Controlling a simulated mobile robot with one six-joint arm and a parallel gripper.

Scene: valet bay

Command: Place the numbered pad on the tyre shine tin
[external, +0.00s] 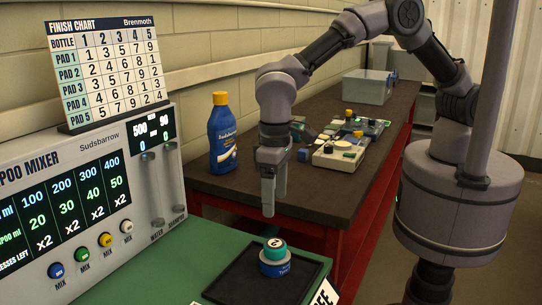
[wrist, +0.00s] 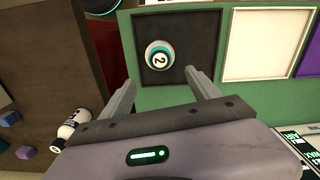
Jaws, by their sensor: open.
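The teal numbered pad (external: 275,244), marked with a 2 on a white disc, rests on top of the blue tyre shine tin (external: 274,266). The tin stands upright in a black tray (external: 232,283) on the green table. My gripper (external: 274,206) is open and empty, pointing down above the pad and apart from it. In the wrist view the pad (wrist: 158,57) lies just beyond my fingertips (wrist: 159,78), roughly centred between them. The tin is mostly hidden under the pad there.
A shampoo mixer (external: 95,190) with a finish chart (external: 108,68) stands at left. A blue bottle (external: 221,135) and several small items stand on the brown bench (external: 315,205) behind. The wrist view shows a white square (wrist: 262,42) beside the black tray. The tray is otherwise clear.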

